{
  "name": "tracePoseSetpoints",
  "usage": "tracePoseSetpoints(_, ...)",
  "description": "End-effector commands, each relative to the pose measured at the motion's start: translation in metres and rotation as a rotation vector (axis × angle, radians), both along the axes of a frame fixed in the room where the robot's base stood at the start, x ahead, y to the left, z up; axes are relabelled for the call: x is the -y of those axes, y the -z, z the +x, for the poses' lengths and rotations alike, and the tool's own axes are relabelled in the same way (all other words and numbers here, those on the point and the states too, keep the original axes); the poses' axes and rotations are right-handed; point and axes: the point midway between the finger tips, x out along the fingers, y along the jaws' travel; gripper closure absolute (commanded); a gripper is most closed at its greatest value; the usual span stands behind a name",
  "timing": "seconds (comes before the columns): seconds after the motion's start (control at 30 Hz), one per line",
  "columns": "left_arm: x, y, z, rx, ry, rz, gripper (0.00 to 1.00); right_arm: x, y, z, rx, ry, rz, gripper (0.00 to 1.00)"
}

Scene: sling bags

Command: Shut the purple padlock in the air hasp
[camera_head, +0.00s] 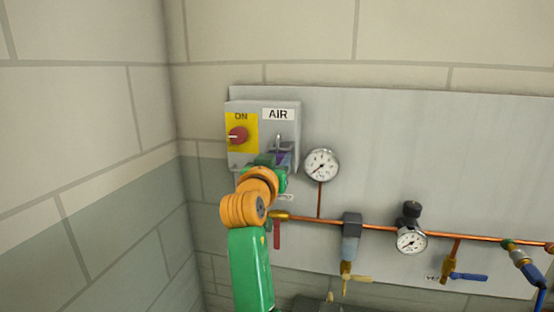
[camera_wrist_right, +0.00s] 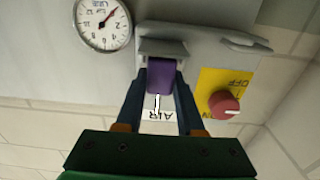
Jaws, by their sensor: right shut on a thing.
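The purple padlock (camera_head: 283,157) is at the lower right front of the grey AIR switch box (camera_head: 262,108), mostly hidden by my right gripper (camera_head: 277,162). In the right wrist view, which is upside down, the two dark fingers of my right gripper (camera_wrist_right: 160,82) are shut on the sides of the purple padlock body (camera_wrist_right: 161,75). A thin pale shackle (camera_wrist_right: 157,102) shows on the AIR-label side of the body. A grey metal bracket (camera_wrist_right: 165,46) is close to the body's other end. I cannot tell whether the shackle passes through the hasp or is closed. My left gripper is not in view.
A red switch knob (camera_head: 238,135) on a yellow plate is left of the padlock. A pressure gauge (camera_head: 321,165) stands close on the right. A copper pipe (camera_head: 380,228) with valves runs below. A block wall (camera_head: 85,110) bounds the left side.

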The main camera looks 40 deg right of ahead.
Motion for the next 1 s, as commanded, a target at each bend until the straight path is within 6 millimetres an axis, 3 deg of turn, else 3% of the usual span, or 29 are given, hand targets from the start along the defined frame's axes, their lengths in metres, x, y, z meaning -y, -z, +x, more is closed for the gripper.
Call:
tracePoseSetpoints(0.43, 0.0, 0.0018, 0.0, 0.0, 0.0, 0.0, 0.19, -0.0002, 0.0028, -0.0002, 0.001, 0.0, -0.001, 1.0)
tracePoseSetpoints(0.47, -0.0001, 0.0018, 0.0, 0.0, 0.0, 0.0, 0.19, -0.0002, 0.0027, -0.0002, 0.001, 0.0, -0.001, 0.57)
tracePoseSetpoints(0.57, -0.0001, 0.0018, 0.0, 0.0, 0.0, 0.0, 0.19, -0.0002, 0.0028, -0.0002, 0.0, 0.0, 0.0, 0.31)
tracePoseSetpoints(0.8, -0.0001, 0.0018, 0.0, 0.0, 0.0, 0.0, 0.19, -0.0001, 0.0029, -0.0001, 0.0, 0.0, 0.0, 0.28)
tracePoseSetpoints(0.9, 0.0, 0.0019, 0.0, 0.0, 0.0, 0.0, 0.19, -0.0001, 0.0033, -0.0001, -0.001, 0.0, 0.001, 0.01)
tracePoseSetpoints(1.0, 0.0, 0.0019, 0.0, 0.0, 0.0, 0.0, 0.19, -0.0001, 0.0033, -0.0001, -0.001, 0.0, 0.001, 0.0)
